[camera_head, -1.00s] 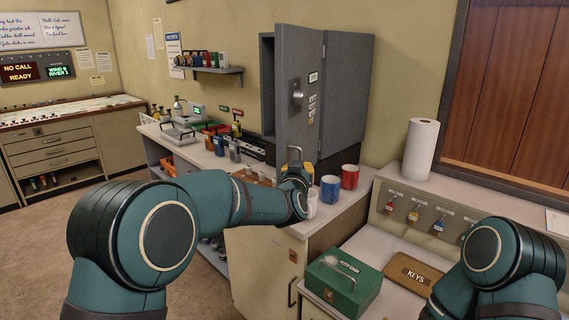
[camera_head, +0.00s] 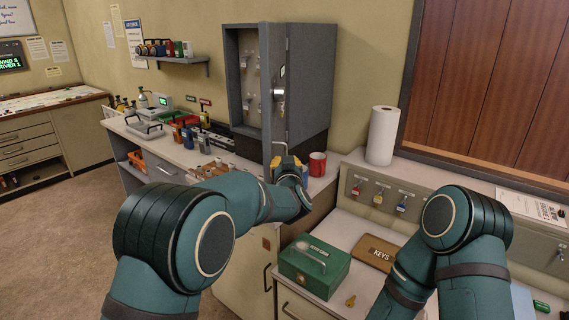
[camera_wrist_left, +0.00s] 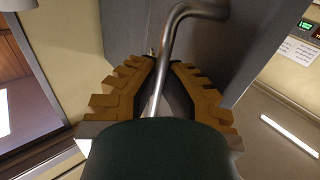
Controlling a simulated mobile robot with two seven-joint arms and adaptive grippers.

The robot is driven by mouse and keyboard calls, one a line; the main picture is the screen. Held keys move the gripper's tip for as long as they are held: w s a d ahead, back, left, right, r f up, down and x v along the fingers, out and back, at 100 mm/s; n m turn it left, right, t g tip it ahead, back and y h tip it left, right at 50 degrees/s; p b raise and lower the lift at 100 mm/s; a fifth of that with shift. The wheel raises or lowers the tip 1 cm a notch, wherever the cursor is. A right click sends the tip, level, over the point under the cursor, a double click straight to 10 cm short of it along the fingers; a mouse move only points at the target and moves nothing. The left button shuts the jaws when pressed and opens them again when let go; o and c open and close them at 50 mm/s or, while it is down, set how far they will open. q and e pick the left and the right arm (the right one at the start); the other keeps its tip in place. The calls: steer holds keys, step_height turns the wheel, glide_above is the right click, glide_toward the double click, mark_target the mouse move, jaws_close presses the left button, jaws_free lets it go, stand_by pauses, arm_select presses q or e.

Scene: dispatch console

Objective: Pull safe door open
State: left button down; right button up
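The grey safe (camera_head: 310,90) stands on the counter. Its door (camera_head: 278,120) is swung open toward me and seen nearly edge-on, with a dial and small label on its face. The interior shows at left, with hooks and keys (camera_head: 250,80). My left gripper (camera_head: 284,162) is at the lower part of the door. In the left wrist view its yellow fingers (camera_wrist_left: 160,80) are closed around the bent metal handle (camera_wrist_left: 178,40), which runs between them. My right arm is at the right; its gripper is out of view.
A red mug (camera_head: 317,164) stands just right of my left gripper. A green cash box (camera_head: 314,268) and a brown KEYS board (camera_head: 378,252) lie on the lower desk. A paper roll (camera_head: 382,136) stands at right. Bottles and trays fill the counter at left.

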arm_select(q)
steer(key=c, duration=1.2)
jaws_free()
steer(key=shift+f, duration=0.15)
steer(key=shift+o, duration=0.7)
steer(key=shift+s, duration=0.1)
steer(key=s, duration=1.2)
steer(key=shift+a, duration=0.15)
